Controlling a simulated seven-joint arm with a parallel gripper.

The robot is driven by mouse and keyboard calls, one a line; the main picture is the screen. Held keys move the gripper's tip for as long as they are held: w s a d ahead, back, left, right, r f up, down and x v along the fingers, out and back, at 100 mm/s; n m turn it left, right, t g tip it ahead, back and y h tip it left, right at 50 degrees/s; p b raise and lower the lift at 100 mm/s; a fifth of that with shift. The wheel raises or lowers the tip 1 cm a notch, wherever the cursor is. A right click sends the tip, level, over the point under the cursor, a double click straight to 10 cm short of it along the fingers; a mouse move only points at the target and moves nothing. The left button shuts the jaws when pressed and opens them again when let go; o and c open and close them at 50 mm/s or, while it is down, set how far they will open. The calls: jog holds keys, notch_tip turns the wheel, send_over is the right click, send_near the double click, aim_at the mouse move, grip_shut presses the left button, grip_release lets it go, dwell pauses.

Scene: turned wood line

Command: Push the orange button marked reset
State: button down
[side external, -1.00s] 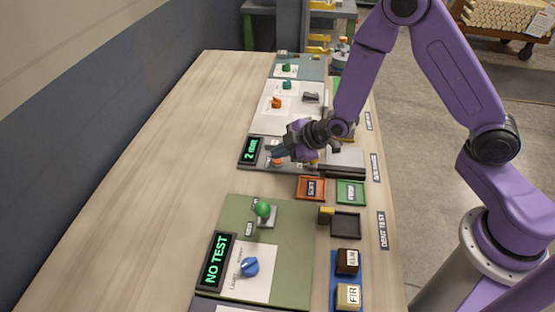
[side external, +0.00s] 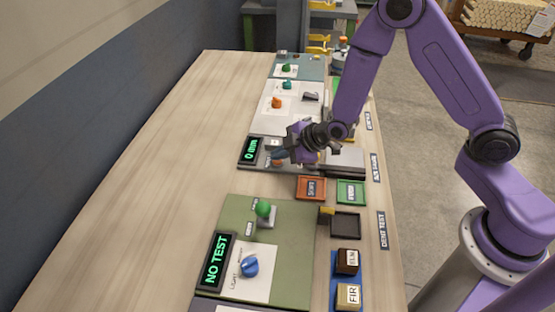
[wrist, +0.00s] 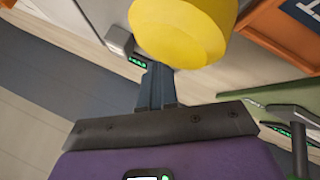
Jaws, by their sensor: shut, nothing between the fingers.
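My gripper (side external: 279,155) is shut, its bluish fingers low over the panel beside the black display (side external: 250,151), which reads 0 mm in green. In the wrist view the shut fingertips (wrist: 157,70) reach down with nothing between them. A large yellow rounded part (wrist: 185,28) stands close beside the fingers in the wrist view.
An orange tray (side external: 299,195) and a green tray (side external: 341,201) lie nearer the camera. A green panel carries a green knob (side external: 263,208), a blue knob (side external: 250,266) and a NO TEST display (side external: 216,261). An orange knob (side external: 277,102) stands farther back. The left tabletop (side external: 160,170) is bare.

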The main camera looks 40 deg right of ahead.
aim_at(281, 163)
jog(key=shift+r, duration=0.8)
jog(key=shift+r, duration=2.5)
jog(key=shift+s, duration=0.1)
jog(key=s+d+r+g+h, duration=0.1)
jog(key=s+d+r+g, duration=0.1)
jog(key=s, duration=0.9)
jog(key=s+d+r+m+g+h, duration=0.1)
jog(key=s+d+r+g, duration=0.2)
jog(key=s, duration=0.8)
jog(key=s+d+r+g+h, duration=0.1)
jog(key=s+d+r+g, duration=0.2)
jog(key=s, duration=0.8)
jog(key=shift+d+r+m+h, duration=0.4)
jog(key=shift+d+r, duration=0.15)
jog(key=shift+r, duration=0.05)
jog(key=shift+s, duration=0.1)
